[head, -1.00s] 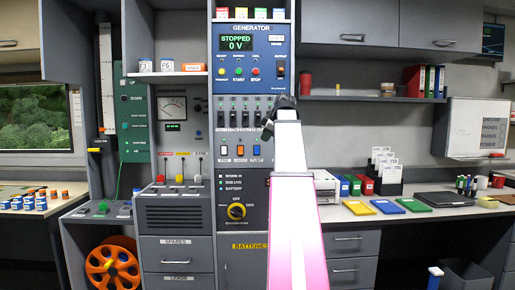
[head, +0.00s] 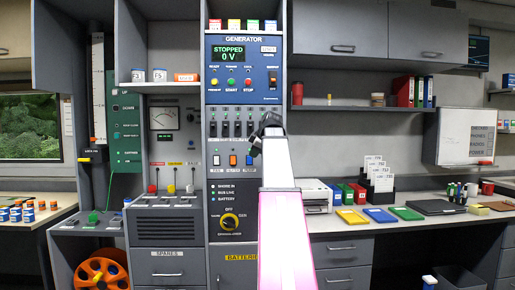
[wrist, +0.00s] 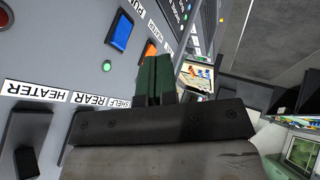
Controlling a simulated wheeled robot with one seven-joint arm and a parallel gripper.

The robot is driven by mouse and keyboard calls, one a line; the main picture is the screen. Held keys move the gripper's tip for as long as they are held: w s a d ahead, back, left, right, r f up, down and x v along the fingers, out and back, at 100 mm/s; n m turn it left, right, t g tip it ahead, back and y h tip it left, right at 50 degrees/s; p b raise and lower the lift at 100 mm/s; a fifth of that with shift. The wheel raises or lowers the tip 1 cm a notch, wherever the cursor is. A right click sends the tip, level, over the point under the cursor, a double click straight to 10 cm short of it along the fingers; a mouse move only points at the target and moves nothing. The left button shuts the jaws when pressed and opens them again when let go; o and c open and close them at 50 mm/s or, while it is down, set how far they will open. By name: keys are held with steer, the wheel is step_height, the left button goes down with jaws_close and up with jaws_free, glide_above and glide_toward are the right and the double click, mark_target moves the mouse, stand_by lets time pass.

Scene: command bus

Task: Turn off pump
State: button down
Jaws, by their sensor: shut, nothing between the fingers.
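The blue rocker switch (head: 250,160) is the rightmost of three rockers low on the generator panel (head: 231,75). In the wrist view the blue rocker (wrist: 122,32) has a white label starting "PU" at its upper edge, partly cut off. A green lamp (wrist: 107,66) beside it is lit. My gripper (head: 256,148) is shut and empty, just above and right of the blue rocker in the head view. In the wrist view its green fingertips (wrist: 152,80) are together, beside the blue and orange rockers, seemingly apart from them. Whether they touch the panel I cannot tell.
An orange rocker (head: 233,160) stands beside the blue one. Black breaker switches (head: 237,129) run in a row above, with labels such as HEATER and REAR. A rotary knob (head: 229,222) is lower. The counter (head: 330,222) at right holds a printer and coloured folders.

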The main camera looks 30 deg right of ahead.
mark_target(247, 157)
steer(key=w+f, duration=0.2)
steer(key=w, duration=0.4)
steer(key=shift+d+f, duration=0.3)
steer(key=shift+d, duration=0.15)
steer(key=shift+w, duration=0.1)
steer(key=shift+w+d+r, duration=0.1)
steer(key=shift+w+r, duration=0.05)
steer(key=shift+w, duration=0.15)
steer(key=shift+r, duration=0.75)
